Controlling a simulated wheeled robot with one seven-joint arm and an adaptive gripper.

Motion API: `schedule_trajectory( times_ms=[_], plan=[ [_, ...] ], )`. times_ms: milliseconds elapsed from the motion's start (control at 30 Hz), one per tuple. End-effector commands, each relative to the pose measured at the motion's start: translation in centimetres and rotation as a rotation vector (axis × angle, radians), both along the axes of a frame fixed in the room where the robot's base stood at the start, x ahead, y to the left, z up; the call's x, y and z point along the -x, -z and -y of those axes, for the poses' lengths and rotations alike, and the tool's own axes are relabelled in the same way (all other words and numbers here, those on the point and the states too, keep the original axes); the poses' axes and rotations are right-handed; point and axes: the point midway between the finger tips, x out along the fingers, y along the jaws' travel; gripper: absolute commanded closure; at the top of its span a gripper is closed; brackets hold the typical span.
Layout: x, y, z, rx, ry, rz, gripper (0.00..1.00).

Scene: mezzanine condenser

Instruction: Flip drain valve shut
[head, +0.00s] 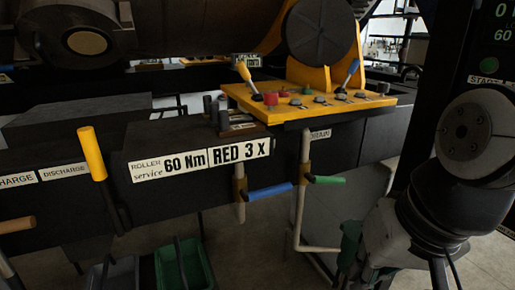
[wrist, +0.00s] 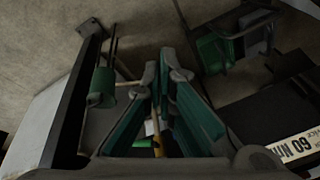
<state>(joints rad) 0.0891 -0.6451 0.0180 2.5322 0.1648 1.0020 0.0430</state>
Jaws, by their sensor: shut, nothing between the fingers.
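A valve with a green lever (head: 327,180) sits on a pale pipe, below a partly covered label that seems to read DRAIN (head: 320,134). The lever points right, roughly level, across the upright pipe. A second valve with a blue lever (head: 270,192) is on the pipe to its left, its lever also crosswise. My gripper (head: 350,238) is below and right of the green lever, apart from it. In the wrist view my gripper (wrist: 165,62) is shut and empty. A small green piece (wrist: 150,127) and a yellow piece show between the fingers; I cannot tell what they belong to.
The yellow control panel (head: 310,100) with knobs and levers juts out above the pipes. A yellow-handled lever (head: 92,153) stands at left. A green bin (head: 183,264) is on the floor below. A dark post with a screen stands at right. Floor shows around the pipes.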

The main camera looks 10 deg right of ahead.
Motion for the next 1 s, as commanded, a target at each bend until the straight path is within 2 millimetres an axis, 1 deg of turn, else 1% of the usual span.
schedule_trajectory(
  times_ms=[33, 100, 167, 267, 300, 367, 400, 467, 500, 567, 600, 667, 700, 767, 800, 867, 900, 1000],
  plan=[
    [-1.2, 2.1, -0.7, -0.075, 0.078, -0.057, 1.0],
    [-2.8, 4.0, -2.1, -0.205, 0.206, -0.134, 1.0],
    [-4.4, 5.4, -3.2, -0.318, 0.32, -0.195, 1.0],
    [-7.4, 7.3, -4.6, -0.512, 0.517, -0.291, 1.0],
    [-8.8, 8.0, -4.9, -0.592, 0.596, -0.327, 1.0],
    [-11.1, 8.9, -5.1, -0.714, 0.718, -0.377, 1.0],
    [-12.7, 9.5, -5.1, -0.796, 0.799, -0.408, 1.0],
    [-15.2, 10.4, -4.7, -0.922, 0.923, -0.452, 1.0],
    [-16.9, 10.9, -4.2, -1.007, 1.005, -0.481, 1.0],
    [-19.6, 11.8, -3.0, -1.139, 1.129, -0.517, 1.0],
    [-21.3, 12.4, -2.0, -1.228, 1.21, -0.538, 1.0],
    [-23.9, 13.4, 0.0, -1.366, 1.331, -0.567, 1.0],
    [-25.5, 14.2, 1.6, -1.46, 1.413, -0.584, 1.0],
    [-27.6, 15.4, 4.2, -1.598, 1.527, -0.603, 1.0],
    [-28.9, 16.2, 6.1, -1.688, 1.596, -0.611, 1.0],
    [-30.3, 17.5, 8.8, -1.813, 1.689, -0.619, 1.0],
    [-31.1, 18.2, 10.5, -1.886, 1.742, -0.62, 1.0],
    [-32.2, 19.8, 14.1, -2.037, 1.841, -0.618, 1.0]
  ],
)
